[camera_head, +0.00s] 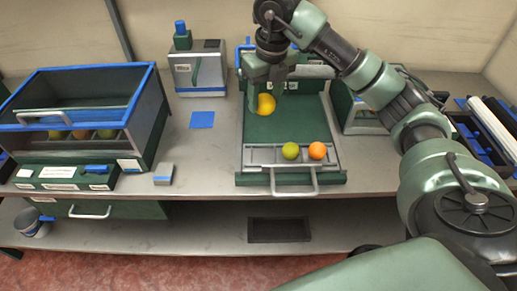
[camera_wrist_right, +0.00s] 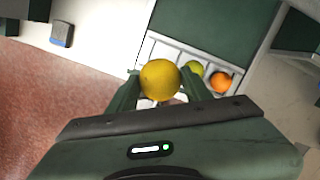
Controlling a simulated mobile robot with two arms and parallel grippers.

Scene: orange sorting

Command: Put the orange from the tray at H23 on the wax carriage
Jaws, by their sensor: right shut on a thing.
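My right gripper (camera_head: 267,94) is shut on a yellow-orange fruit (camera_head: 266,104) and holds it over the green bed of the machine in the middle of the bench. In the right wrist view the fruit (camera_wrist_right: 160,79) sits between the two fingers (camera_wrist_right: 157,88). A pale slotted carriage with a handle (camera_head: 259,157) lies at the front of the green bed. A green fruit (camera_head: 290,150) and an orange fruit (camera_head: 316,150) rest in its slots; the left part looks empty. I cannot tell which part is the wax carriage. My left gripper is not in view.
A blue-framed clear case (camera_head: 83,71) with fruit inside stands at the left. A grey box with a blue top (camera_head: 198,70) stands behind, with a blue square (camera_head: 202,119) before it. A small grey block (camera_head: 163,174) lies near the front edge. Blue trays (camera_head: 483,140) are at the right.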

